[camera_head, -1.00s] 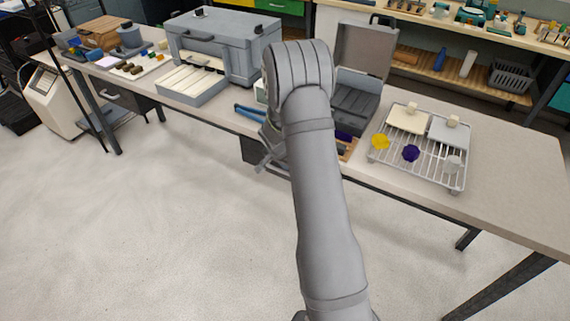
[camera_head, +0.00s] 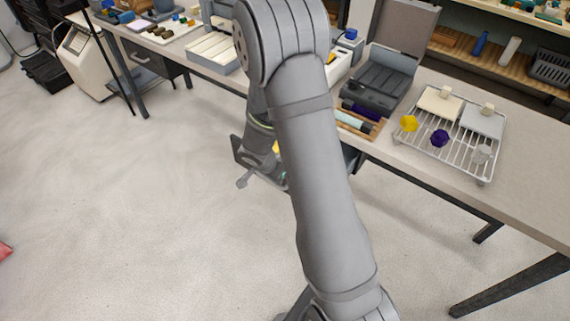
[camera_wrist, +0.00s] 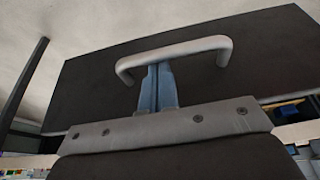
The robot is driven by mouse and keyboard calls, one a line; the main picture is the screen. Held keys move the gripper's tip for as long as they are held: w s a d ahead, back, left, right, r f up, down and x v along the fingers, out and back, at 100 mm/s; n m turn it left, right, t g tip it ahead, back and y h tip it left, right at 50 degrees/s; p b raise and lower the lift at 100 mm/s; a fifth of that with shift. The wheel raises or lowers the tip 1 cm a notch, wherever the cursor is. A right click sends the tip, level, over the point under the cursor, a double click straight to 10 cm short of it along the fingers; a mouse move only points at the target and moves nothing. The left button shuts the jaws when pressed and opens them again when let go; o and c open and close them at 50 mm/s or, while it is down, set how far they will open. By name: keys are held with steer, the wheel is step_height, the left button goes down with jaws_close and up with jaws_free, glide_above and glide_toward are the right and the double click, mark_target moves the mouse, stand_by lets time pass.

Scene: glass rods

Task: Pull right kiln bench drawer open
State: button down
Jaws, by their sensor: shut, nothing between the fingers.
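The right drawer shows in the head view as a dark front (camera_head: 237,151) beside my arm, standing out from the bench, with a bit of yellow inside. Most of it is hidden behind my arm. In the wrist view its dark front (camera_wrist: 95,75) fills the middle, with a light grey bar handle (camera_wrist: 178,50) across it. My gripper (camera_wrist: 158,72) has its blue fingers together at the handle, tips by the bar. I cannot tell whether they touch it. Nothing is between the fingers.
The bench (camera_head: 530,185) carries an open grey case (camera_head: 385,75), a wire rack (camera_head: 440,155) with coloured pieces, and a wooden tray (camera_head: 375,130). Another dark drawer (camera_head: 150,65) hangs under the left part. The pale floor (camera_head: 130,220) in front is clear.

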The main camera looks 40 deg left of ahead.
steer(key=shift+s, duration=1.2)
steer(key=v, duration=1)
steer(key=shift+f, duration=0.15)
steer(key=x, duration=0.9)
steer(key=shift+w+f, duration=0.2)
steer(key=shift+f, duration=0.15)
steer(key=shift+w, duration=0.1)
steer(key=shift+r, duration=0.1)
steer(key=v, duration=0.7)
steer(key=shift+s+r, duration=0.3)
steer(key=shift+r, duration=0.05)
